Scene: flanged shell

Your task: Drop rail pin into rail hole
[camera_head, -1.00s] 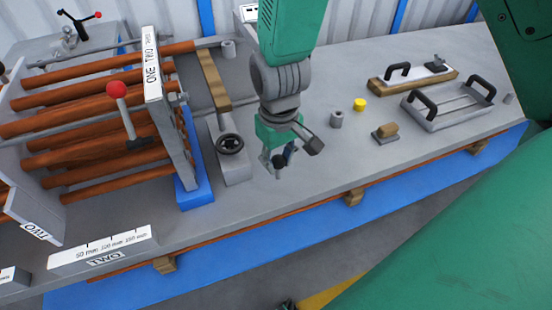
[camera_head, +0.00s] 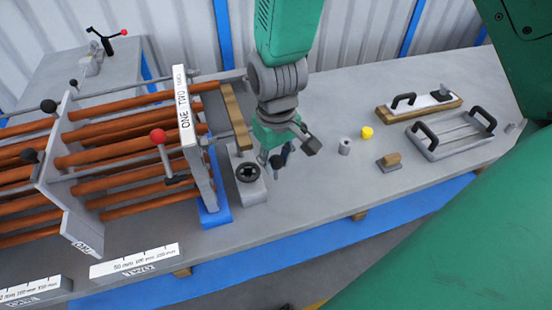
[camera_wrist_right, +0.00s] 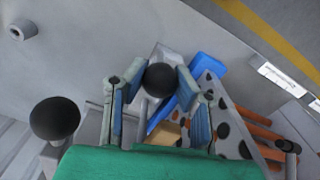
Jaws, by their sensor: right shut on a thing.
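I cannot single out the rail hole. A red-knobbed pin (camera_head: 158,137) stands at the rack of copper-coloured tubes (camera_head: 120,140). My left gripper is not in view.
The upright plate (camera_head: 187,130) marked ONE TWO stands left of the gripper. Bare bench lies between.

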